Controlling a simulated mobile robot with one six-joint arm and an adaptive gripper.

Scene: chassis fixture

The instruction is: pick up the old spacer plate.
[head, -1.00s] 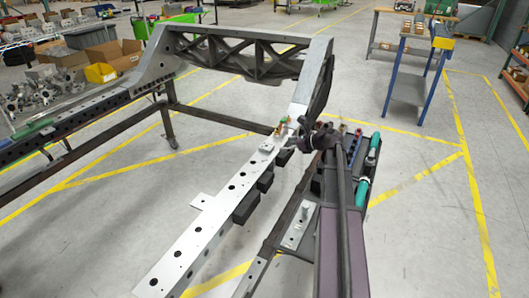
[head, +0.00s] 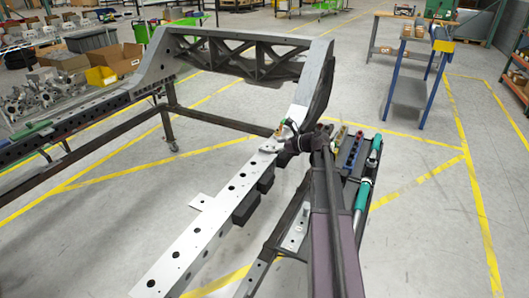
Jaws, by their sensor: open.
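A small light grey plate (head: 270,146) lies on top of the long pale rail (head: 215,215), near the foot of the upright end frame. It looks like the old spacer plate, though it is too small to be sure. My gripper (head: 284,134) is open at the rail, just above and right of this plate, with its dark body partly covering that stretch. I cannot tell whether the fingers touch the plate. A second grey plate (head: 294,238) lies on the dark ledge right of the rail, partly hidden by my arm.
A latticed cross frame (head: 235,55) rises at the rail's far end. Dark blocks (head: 246,208) hang along the rail's side, and a flat tab (head: 201,202) sticks out left. A tray at right holds a teal-handled tool (head: 362,195) and sockets (head: 350,150).

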